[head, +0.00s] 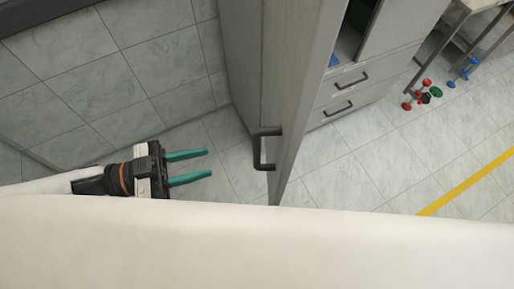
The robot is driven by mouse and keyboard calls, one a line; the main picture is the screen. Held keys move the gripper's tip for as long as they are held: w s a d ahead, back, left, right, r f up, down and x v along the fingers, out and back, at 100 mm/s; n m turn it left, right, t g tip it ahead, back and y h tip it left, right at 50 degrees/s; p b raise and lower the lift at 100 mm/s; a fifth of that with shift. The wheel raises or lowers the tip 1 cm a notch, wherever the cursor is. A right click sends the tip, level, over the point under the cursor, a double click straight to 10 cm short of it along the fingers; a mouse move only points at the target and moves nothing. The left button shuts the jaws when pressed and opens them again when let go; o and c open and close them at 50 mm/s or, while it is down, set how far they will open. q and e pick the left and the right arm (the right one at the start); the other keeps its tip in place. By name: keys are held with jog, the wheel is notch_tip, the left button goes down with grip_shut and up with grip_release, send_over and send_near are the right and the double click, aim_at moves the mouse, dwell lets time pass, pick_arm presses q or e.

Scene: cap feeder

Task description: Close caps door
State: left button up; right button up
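A tall grey door (303,85) stands open, seen almost edge-on in the middle of the head view. Its dark bracket handle (265,149) is on the left face, near the lower end. The grey cabinet (395,35) is behind and to the right, with drawers and a partly visible opening. My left gripper (209,163) is left of the handle and apart from it. Its two teal fingers are spread with nothing between them and point right toward the handle. My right gripper is not in view.
Two drawers with handles (350,82) are on the cabinet front. A yellow line (466,181) crosses the tiles. My white arm covers the bottom.

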aim_at(257, 151)
pick_arm(q)
jog(key=shift+p+x, duration=1.7)
jog(key=shift+x, duration=4.3)
jog(key=shift+c, duration=0.3)
grip_shut()
